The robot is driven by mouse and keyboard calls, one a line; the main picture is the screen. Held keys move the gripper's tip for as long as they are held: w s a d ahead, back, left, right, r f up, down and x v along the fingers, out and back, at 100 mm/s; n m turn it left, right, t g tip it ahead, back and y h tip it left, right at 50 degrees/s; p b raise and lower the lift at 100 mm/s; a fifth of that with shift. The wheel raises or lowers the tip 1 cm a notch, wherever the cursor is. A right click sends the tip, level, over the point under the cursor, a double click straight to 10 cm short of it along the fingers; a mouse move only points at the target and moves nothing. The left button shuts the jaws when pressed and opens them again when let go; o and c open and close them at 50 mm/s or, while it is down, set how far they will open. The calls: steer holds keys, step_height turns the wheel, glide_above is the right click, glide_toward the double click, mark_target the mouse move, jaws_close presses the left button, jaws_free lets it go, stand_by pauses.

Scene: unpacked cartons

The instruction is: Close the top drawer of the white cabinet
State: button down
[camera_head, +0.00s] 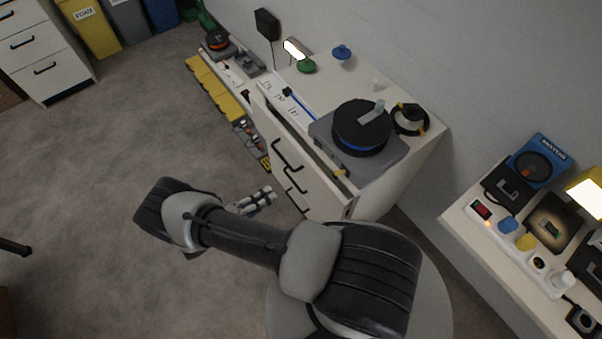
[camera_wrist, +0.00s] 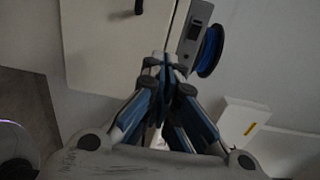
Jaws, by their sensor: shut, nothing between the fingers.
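The white cabinet (camera_head: 325,80) stands against the wall in the head view. Its top drawer (camera_head: 305,160) is pulled out, with a gap showing between its front panel and the cabinet top. Dark handles sit on the front side. My gripper (camera_head: 271,192) is in front of the drawer front, and its fingers are together and empty. In the wrist view, the fingertips of my gripper (camera_wrist: 165,62) appear by the edge of the white front panel (camera_wrist: 110,45), which has a dark handle (camera_wrist: 138,7). I cannot tell whether they touch it.
A grey device with a black and blue spool (camera_head: 361,128) stands on the cabinet; the spool also shows in the wrist view (camera_wrist: 209,50). Another white table (camera_head: 500,262) with items is at right. Carpet left of the cabinet is clear.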

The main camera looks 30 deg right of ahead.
mark_target(311, 168)
steer(key=d, duration=0.7)
steer(key=d+b, duration=0.1)
steer(key=d, duration=0.5)
steer(key=shift+w+d+r, duration=0.1)
steer(key=shift+w+d, duration=0.1)
steer(key=shift+d, duration=0.2)
